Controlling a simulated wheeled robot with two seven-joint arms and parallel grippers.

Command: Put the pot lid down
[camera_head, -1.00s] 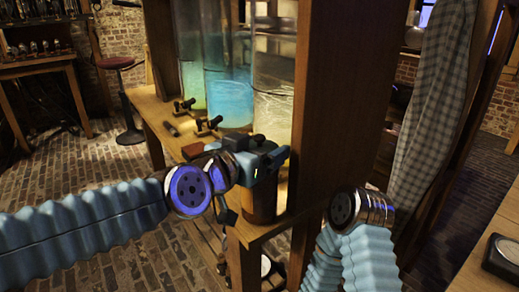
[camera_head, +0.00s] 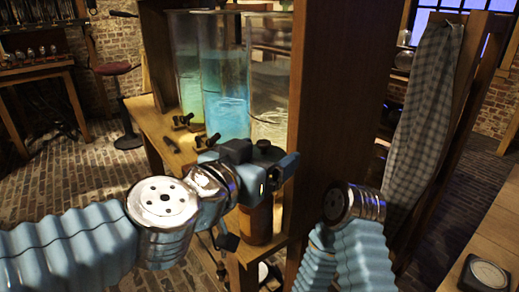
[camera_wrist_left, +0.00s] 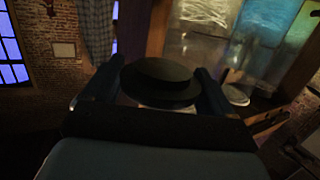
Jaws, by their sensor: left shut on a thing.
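My left gripper (camera_head: 264,165) is shut on the pot lid, above a brown jar (camera_head: 256,223) at the front corner of the wooden stand. In the left wrist view the pot lid (camera_wrist_left: 160,80) is a dark, round, stepped disc between the two fingers of the left gripper (camera_wrist_left: 156,86). A small pale patch shows just under the lid there. In the head view the fingers largely hide the lid, and I cannot tell whether it touches the jar. My right arm shows at the lower right, but its gripper is not in view.
Tall glass jars with blue-green and clear liquid (camera_head: 226,95) stand behind my left gripper on the wooden stand (camera_head: 158,135). A thick wooden post (camera_head: 335,100) rises close to its right. A checked cloth (camera_head: 425,100) hangs further right. A stool (camera_head: 125,105) stands at left.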

